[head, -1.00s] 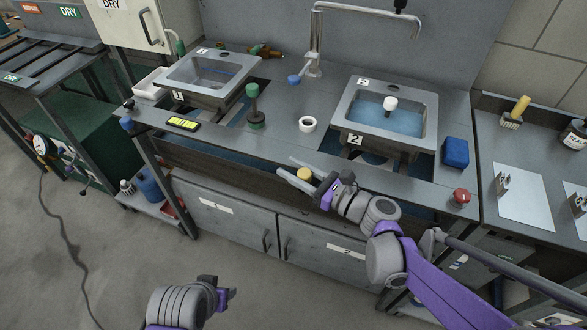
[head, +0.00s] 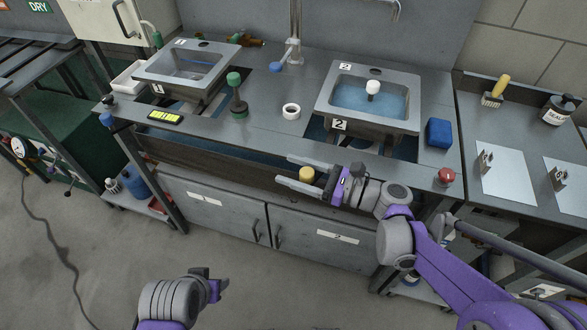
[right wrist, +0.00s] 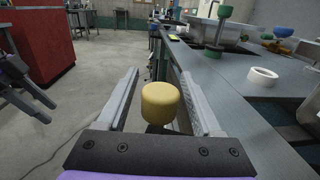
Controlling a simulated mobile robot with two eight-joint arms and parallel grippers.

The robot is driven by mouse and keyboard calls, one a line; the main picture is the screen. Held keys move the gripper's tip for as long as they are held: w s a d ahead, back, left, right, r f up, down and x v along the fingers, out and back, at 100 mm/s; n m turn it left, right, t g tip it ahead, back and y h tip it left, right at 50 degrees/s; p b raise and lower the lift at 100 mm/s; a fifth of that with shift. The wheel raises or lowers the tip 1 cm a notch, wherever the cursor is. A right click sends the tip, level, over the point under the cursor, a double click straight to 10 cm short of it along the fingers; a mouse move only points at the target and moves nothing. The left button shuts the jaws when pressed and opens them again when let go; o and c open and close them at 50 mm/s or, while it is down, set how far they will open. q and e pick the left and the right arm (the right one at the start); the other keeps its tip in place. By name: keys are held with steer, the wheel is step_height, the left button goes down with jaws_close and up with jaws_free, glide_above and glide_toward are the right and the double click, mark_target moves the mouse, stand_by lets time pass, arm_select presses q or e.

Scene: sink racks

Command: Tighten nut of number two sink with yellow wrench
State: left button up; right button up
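My right gripper (head: 305,174) is in front of the bench, below sink number two (head: 368,98). It is around the yellow wrench (right wrist: 160,101), whose round yellow cap stands between the two fingers, close to the palm, and moves along with the gripper. The cap also shows in the head view (head: 306,174). The rest of the wrench and the place where the fingers touch it are hidden. The nut is not visible. My left gripper (head: 222,288) is low over the floor, away from the bench; its fingers are too unclear to judge.
Sink number one (head: 187,65) is at the left. A green wrench (head: 238,97) and a white ring (head: 291,111) stand between the sinks. A blue block (head: 439,133) and a red-topped piece (head: 446,176) are at the right. Cabinet doors (head: 330,240) are below; the floor in front is clear.

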steer(key=shift+d, duration=0.15)
steer(key=v, duration=1)
steer(key=shift+s+d, duration=0.15)
steer(key=shift+d, duration=0.1)
